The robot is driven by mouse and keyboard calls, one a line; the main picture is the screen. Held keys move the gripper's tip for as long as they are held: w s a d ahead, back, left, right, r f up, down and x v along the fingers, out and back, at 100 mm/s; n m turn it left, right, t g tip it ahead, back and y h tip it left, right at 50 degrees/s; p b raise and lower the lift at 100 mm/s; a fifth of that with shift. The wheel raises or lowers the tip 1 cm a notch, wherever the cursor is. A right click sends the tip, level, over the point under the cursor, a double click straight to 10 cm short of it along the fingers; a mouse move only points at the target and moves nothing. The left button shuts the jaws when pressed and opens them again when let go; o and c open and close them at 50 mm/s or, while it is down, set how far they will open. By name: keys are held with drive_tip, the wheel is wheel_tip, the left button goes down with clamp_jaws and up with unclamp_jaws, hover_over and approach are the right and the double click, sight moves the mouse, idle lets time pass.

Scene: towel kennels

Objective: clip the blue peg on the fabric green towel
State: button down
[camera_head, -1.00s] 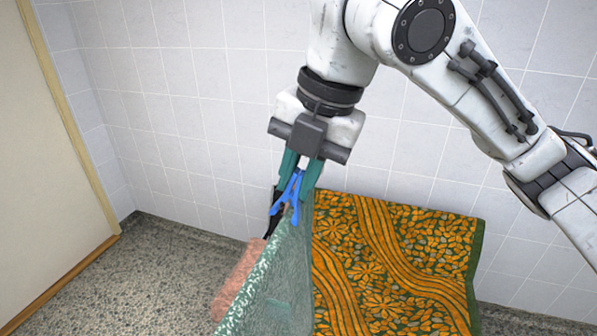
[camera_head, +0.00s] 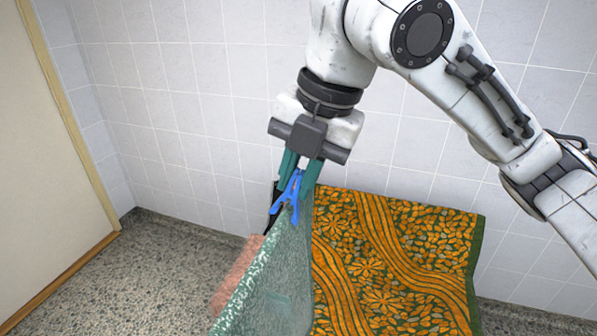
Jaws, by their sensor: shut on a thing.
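The blue peg (camera_head: 287,194) is between the green fingers of my gripper (camera_head: 298,178), which is shut on it. The peg's lower end meets the top edge of the pale green patterned towel (camera_head: 272,272); I cannot tell whether its jaws grip the cloth. This green towel hangs down toward the lower middle of the view. To its right hangs a towel with orange flowers and bands on dark green (camera_head: 395,265).
A pinkish-brown towel (camera_head: 236,277) shows behind the green towel on the left. A dark object (camera_head: 273,205) sits beside the peg. The tiled wall (camera_head: 200,110) stands close behind. Speckled floor (camera_head: 150,270) is clear at left, by a door (camera_head: 45,160).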

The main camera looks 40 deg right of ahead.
drive_tip(key=shift+f, duration=0.5)
idle(0.4)
drive_tip(key=shift+c, duration=2.4)
unclamp_jaws()
wheel_tip(320, 180, up, 6)
drive_tip(key=p, duration=0.4)
drive_tip(key=shift+f+p, duration=0.15)
drive_tip(key=shift+p, duration=0.2)
drive_tip(key=shift+r+p, duration=0.6)
drive_tip(key=shift+r, duration=0.6)
drive_tip(key=shift+f, duration=0.1)
